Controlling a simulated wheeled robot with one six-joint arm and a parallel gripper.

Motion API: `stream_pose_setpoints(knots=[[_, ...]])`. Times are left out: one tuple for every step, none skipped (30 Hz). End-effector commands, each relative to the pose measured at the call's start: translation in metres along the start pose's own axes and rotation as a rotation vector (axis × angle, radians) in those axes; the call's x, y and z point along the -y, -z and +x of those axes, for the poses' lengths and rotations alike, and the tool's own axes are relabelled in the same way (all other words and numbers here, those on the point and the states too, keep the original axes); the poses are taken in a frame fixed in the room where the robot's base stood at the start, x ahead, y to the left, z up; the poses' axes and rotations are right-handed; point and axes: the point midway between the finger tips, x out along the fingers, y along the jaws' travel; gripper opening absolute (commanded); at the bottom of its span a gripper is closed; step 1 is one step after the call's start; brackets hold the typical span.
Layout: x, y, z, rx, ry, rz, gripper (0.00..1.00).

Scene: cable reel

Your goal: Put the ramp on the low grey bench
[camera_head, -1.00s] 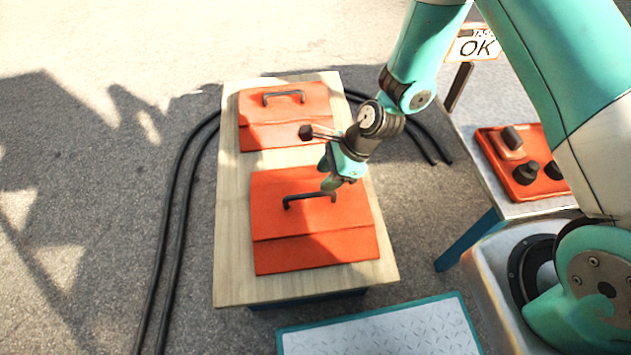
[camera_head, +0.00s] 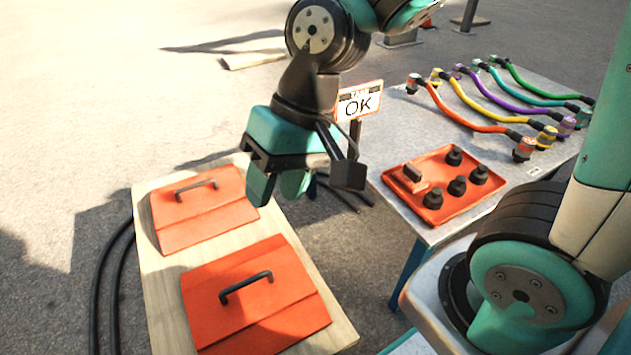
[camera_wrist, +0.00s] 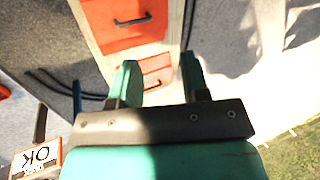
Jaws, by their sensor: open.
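Two orange ramps with dark handles lie on a pale wooden tabletop: the far ramp (camera_head: 203,232) and the near ramp (camera_head: 215,312). My gripper (camera_head: 276,190) is open and empty, hanging in the air by the far right part of the tabletop, with its fingers pointing down. In the wrist view the open fingers (camera_wrist: 160,75) stand apart, with orange ramp surfaces (camera_wrist: 112,40) beyond them. A grey-topped bench (camera_head: 395,140) with blue legs stands to the right. I cannot tell whether it is the low grey bench.
The grey top holds an orange tray (camera_head: 440,212) with black knobs and several coloured cables (camera_head: 470,122). An OK sign (camera_head: 358,103) stands at its left edge. Black cables (camera_head: 108,270) run along the ground left of the wooden tabletop (camera_head: 165,290). Open pavement lies beyond.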

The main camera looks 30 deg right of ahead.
Motion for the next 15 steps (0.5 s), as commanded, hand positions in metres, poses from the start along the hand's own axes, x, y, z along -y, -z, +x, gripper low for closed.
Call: stream_pose_setpoints(knots=[[0.004,-0.015,-0.014,-0.01,-0.013,-0.118,0.42],[0.004,-0.024,-0.02,-0.009,-0.021,-0.185,0.42],[0.005,-0.033,-0.026,-0.007,-0.031,-0.263,0.42],[0.005,-0.04,-0.03,-0.006,-0.037,-0.313,0.42],[0.005,-0.046,-0.034,-0.004,-0.043,-0.357,0.42],[0.005,-0.052,-0.037,-0.002,-0.049,-0.405,0.42],[0.005,-0.055,-0.039,-0.001,-0.053,-0.433,0.42],[0.006,-0.058,-0.04,0.0,-0.056,-0.453,0.42],[0.006,-0.06,-0.042,0.002,-0.058,-0.474,0.42],[0.005,-0.061,-0.042,0.004,-0.06,-0.483,0.42],[0.005,-0.062,-0.042,0.005,-0.06,-0.488,0.42],[0.005,-0.062,-0.042,0.005,-0.061,-0.492,0.42],[0.005,-0.062,-0.042,0.005,-0.061,-0.492,0.42],[0.005,-0.062,-0.042,0.005,-0.06,-0.491,0.42],[0.005,-0.062,-0.042,0.005,-0.06,-0.49,0.42]])
